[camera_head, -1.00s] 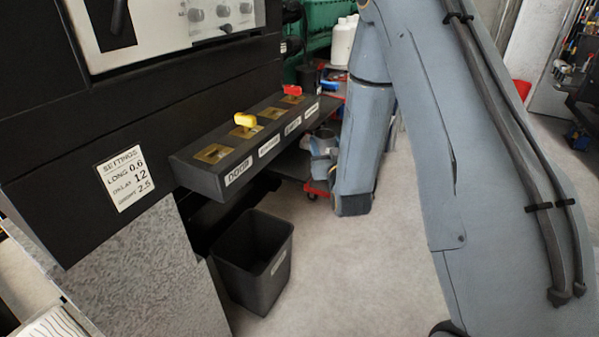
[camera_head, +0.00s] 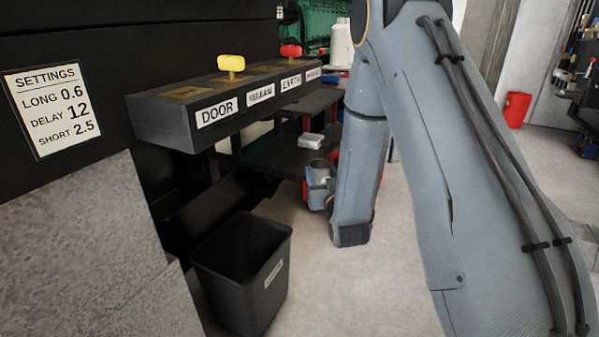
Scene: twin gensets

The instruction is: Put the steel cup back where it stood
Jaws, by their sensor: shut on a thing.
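My gripper (camera_head: 319,184) shows small beside the lower end of my arm, in the middle of the head view. It is shut on what looks like the steel cup (camera_head: 318,167), a small grey round shape with a dark open top. The cup looks roughly upright. The fingers are small and partly hidden, so their exact grip on the cup is unclear. The cup is in front of a dark low shelf (camera_head: 270,155); whether it touches anything there cannot be told.
A black panel ledge (camera_head: 160,128) with a yellow knob (camera_head: 231,64) and a red knob (camera_head: 290,51) juts out at the left. A black bin (camera_head: 225,285) stands below it. Pale floor is clear around my arm.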

